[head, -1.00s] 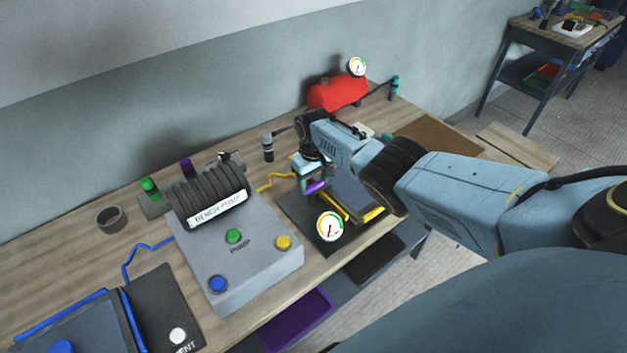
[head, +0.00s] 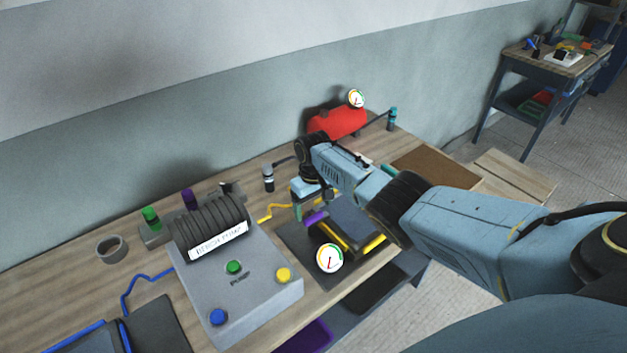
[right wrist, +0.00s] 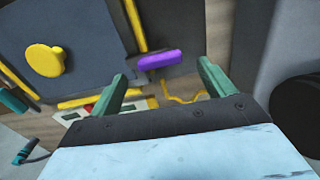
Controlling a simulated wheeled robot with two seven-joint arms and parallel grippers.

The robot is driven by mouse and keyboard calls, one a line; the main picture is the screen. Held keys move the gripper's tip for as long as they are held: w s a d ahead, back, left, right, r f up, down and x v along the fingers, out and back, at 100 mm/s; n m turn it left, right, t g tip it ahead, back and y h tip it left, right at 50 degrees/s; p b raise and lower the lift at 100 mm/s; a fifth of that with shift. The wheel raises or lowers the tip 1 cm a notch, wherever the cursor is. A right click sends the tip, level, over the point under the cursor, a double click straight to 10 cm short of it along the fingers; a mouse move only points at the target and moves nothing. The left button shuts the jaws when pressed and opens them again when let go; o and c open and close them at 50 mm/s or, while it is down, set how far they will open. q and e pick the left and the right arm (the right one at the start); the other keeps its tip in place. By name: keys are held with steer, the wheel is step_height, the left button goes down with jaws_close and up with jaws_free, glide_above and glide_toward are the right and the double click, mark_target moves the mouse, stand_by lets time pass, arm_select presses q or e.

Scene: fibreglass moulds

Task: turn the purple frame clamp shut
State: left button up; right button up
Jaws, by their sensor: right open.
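The purple frame clamp (head: 316,217) is a short purple bar at the back left corner of the yellow-edged frame (head: 346,238) on the bench. In the right wrist view the purple clamp (right wrist: 160,60) lies crosswise beyond the fingertips, beside a yellow bar. My right gripper (head: 313,204) is open just behind and above the clamp. Its two green fingers (right wrist: 162,76) are spread, with nothing held between them. Whether a finger touches the clamp cannot be told. My left gripper is not in view.
A grey bench pump (head: 255,290) with coloured buttons stands left of the frame. A gauge (head: 330,258) sits at the frame's front. A red tank (head: 338,122) is behind.

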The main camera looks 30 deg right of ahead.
step_height(320, 180, up, 10)
steer(key=shift+p, duration=0.45)
stand_by(0.3)
